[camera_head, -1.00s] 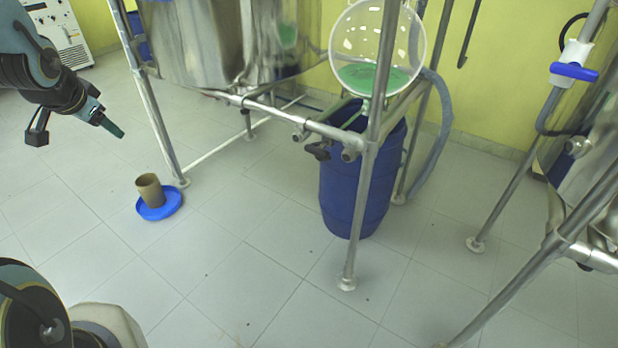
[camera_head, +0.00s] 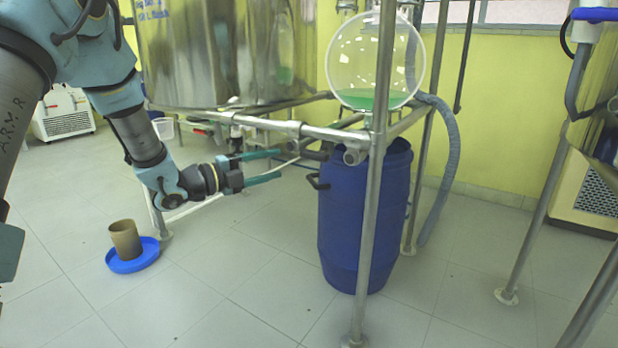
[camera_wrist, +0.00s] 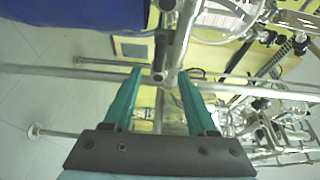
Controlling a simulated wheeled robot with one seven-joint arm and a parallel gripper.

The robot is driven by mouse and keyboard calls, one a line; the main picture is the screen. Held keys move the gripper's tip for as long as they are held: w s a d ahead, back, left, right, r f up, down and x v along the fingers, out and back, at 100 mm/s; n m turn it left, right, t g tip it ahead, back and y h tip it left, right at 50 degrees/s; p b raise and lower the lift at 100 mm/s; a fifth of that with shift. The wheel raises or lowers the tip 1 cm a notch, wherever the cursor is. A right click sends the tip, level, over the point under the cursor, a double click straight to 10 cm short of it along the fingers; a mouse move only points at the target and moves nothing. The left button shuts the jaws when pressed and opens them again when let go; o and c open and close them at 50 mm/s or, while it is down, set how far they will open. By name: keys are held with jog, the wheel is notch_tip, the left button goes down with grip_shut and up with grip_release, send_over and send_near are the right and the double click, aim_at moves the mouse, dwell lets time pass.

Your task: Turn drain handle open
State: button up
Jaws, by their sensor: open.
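My gripper (camera_head: 281,164) is open and empty, its two green fingers spread below the steel frame, left of the blue drum. It also shows in the wrist view (camera_wrist: 160,74). There, a dark handle-like bar (camera_wrist: 161,50) lies beyond the fingertips, roughly in line with the gap and apart from them. I cannot tell for certain that it is the drain handle. The round glass vessel (camera_head: 376,60) holds green liquid and hangs above the drum. A dark valve-like part (camera_head: 237,131) shows under the steel tank, behind the arm.
The blue drum (camera_head: 362,220) stands right of the gripper, with a frame post (camera_head: 372,200) in front. A horizontal frame rail (camera_head: 275,127) runs just above the fingers. A brown pot (camera_head: 125,240) stands on a blue lid (camera_head: 140,262) at left. The middle floor is clear.

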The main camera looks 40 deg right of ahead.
aim_at(310, 156)
jog(key=d, duration=0.3)
jog(key=s+d, duration=0.1)
jog(key=d, duration=0.3)
jog(key=s+d, duration=0.1)
jog(key=d, duration=0.3)
jog(key=shift+b, duration=0.4)
jog(key=shift+c, duration=0.3)
jog(key=shift+a, duration=0.1)
grip_shut()
